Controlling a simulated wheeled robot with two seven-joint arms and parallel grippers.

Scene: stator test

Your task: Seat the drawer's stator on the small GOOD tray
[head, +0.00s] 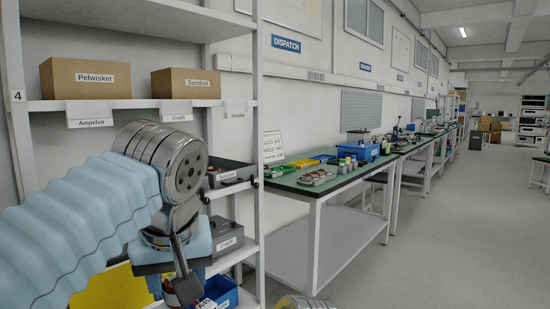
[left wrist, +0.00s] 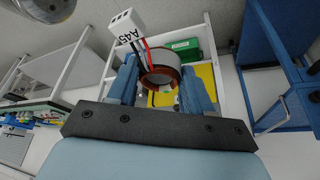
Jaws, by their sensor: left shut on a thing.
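The stator (left wrist: 160,74), a ring with a pale outer wall, a copper-brown rim and red and black wires, sits between the blue fingers of my left gripper (left wrist: 160,92) in the left wrist view. The fingers are shut on the stator. In the head view my left gripper (head: 182,292) is low in front of the shelf, with a dark reddish part of the stator at its tip. I cannot make out which tray is the small GOOD tray.
A white shelf rack (head: 258,150) with cardboard boxes (head: 84,80) and dark bins stands close to my left arm. A green-topped bench (head: 345,178) with a green tray (head: 274,173), a grey parts tray (head: 317,177) and a blue bin (head: 358,151) is beyond.

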